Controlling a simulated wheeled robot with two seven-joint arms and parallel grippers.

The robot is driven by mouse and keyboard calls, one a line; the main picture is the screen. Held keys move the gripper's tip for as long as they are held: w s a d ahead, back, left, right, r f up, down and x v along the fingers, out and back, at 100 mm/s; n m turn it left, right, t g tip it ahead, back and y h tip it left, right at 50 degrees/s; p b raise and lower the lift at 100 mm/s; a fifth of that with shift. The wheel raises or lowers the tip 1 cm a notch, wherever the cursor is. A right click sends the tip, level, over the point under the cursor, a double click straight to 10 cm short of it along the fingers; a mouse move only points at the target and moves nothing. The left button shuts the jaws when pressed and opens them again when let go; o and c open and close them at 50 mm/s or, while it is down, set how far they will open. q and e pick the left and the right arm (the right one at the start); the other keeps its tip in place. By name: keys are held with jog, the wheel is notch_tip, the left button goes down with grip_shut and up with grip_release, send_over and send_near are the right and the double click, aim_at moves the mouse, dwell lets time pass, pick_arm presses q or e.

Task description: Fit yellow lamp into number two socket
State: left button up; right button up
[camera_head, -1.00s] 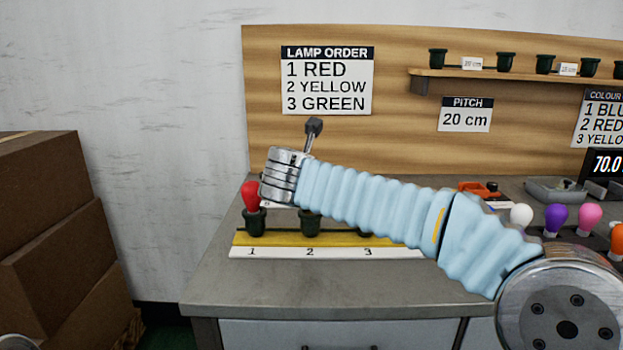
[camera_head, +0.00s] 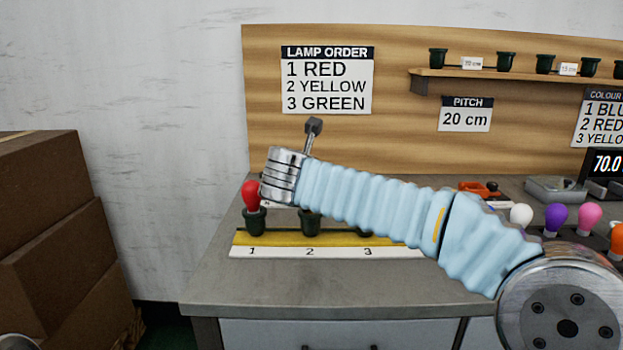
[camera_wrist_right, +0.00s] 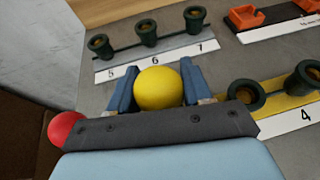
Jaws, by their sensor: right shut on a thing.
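In the right wrist view the yellow lamp (camera_wrist_right: 157,90) sits between the two blue fingers of my right gripper (camera_wrist_right: 160,82), which is shut on it. The lamp's lower end is hidden by the gripper body. In the head view my right arm reaches left over the workbench, and its wrist hides the fingers and the yellow lamp. The number two socket (camera_head: 309,226) shows partly below the wrist, its top covered. I cannot tell the gap between lamp and socket. A red lamp (camera_head: 251,196) stands in the number one socket (camera_head: 255,222). My left gripper is not in view.
The yellow and white numbered strip (camera_head: 282,239) lies near the bench front. Behind it, several empty sockets (camera_wrist_right: 148,32) stand on another strip. Loose white (camera_head: 521,215), purple (camera_head: 556,217) and pink (camera_head: 590,217) lamps stand at right. Brown boxes (camera_head: 60,240) are stacked at left.

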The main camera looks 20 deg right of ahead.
jog(key=shift+f+b, duration=1.1)
jog(key=shift+f, duration=0.2)
jog(key=o, duration=1.1)
jog(key=v, duration=1.3)
jog(key=shift+s+a+r, duration=0.15)
jog(key=shift+s, duration=0.2)
